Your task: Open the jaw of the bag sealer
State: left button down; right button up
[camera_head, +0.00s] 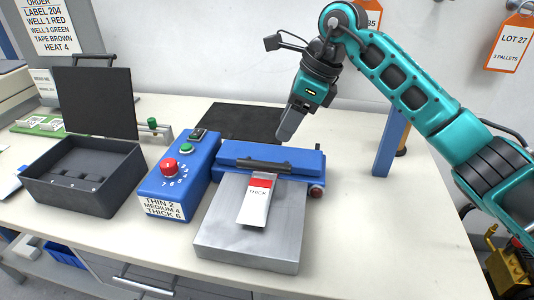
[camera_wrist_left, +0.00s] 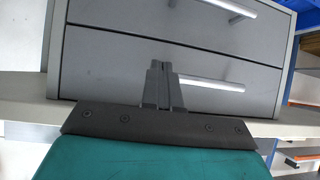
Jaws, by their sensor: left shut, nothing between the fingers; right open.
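The bag sealer has a blue jaw bar (camera_head: 238,155) with a black handle (camera_head: 262,166) along its front, behind a grey metal plate (camera_head: 222,225). The jaw looks lowered. A white bag (camera_head: 256,208) with a red band and the word THICK lies on the plate, its upper end at the handle. My right gripper (camera_head: 287,132) hangs above and behind the jaw's right half, apart from the handle and open; the finger gap is hard to see. My left gripper (camera_wrist_left: 162,82) is shut and empty in the left wrist view, before grey drawers, away from the sealer.
A blue control box (camera_head: 180,190) with a red knob (camera_head: 169,167) and a green button stands left of the jaw. An open black case (camera_head: 85,180) is further left. A blue post (camera_head: 391,142) stands at right.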

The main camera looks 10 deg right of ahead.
aim_at(268, 163)
jog(key=x, duration=1)
jog(key=shift+a+f, duration=0.2)
jog(key=shift+f, duration=0.1)
jog(key=shift+c, duration=0.4)
grip_shut()
